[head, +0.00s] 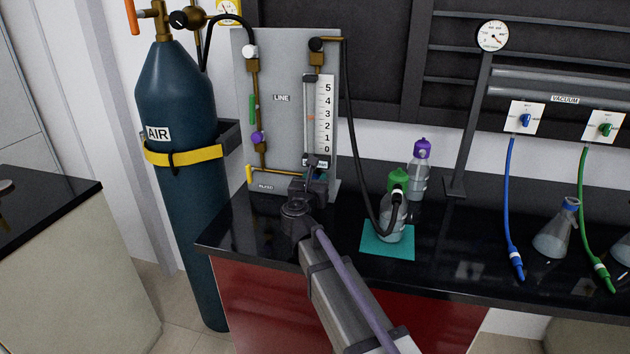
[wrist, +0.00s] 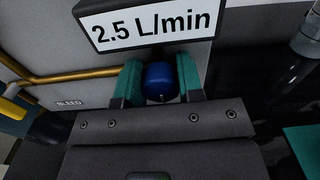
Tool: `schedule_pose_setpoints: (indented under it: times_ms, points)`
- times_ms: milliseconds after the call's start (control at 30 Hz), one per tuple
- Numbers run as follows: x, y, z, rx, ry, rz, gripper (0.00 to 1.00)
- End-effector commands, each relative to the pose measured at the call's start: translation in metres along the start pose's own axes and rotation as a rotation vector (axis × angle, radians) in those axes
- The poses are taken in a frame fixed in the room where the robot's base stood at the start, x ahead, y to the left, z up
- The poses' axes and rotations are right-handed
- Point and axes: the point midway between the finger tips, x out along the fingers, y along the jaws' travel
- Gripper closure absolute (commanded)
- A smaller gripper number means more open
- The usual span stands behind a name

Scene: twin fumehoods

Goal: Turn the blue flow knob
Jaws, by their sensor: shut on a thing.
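The blue flow knob (wrist: 160,82) is at the centre of the wrist view, just under a label reading "2.5 L/min" (wrist: 150,27). My gripper (wrist: 160,84) has a green-padded finger on each side of the knob and is shut on it. In the head view my gripper (head: 313,172) is at the lower part of the grey line panel (head: 282,130), below the flow scale (head: 325,115) numbered 0 to 5. The knob is hidden behind my gripper in the head view.
A yellow-handled bleed valve (head: 249,175) is left of my gripper. A black hose (head: 350,130) runs down to a bottle (head: 391,222) on a teal mat (head: 375,248) at the right. The blue AIR cylinder (head: 175,110) stands at the left.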

Motion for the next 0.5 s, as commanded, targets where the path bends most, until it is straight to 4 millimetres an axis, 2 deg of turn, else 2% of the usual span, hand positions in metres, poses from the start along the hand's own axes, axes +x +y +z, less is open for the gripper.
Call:
schedule_pose_setpoints:
  times_ms: [33, 167, 500]
  points:
    - [-0.0001, 0.0, 0.0, 0.0, 0.0, 0.0, 0.77]
    - [-0.0001, -0.0001, 0.0, 0.0, 0.0, 0.0, 0.89]
    - [-0.0002, 0.0001, -0.0001, -0.055, 0.0, 0.0, 0.89]
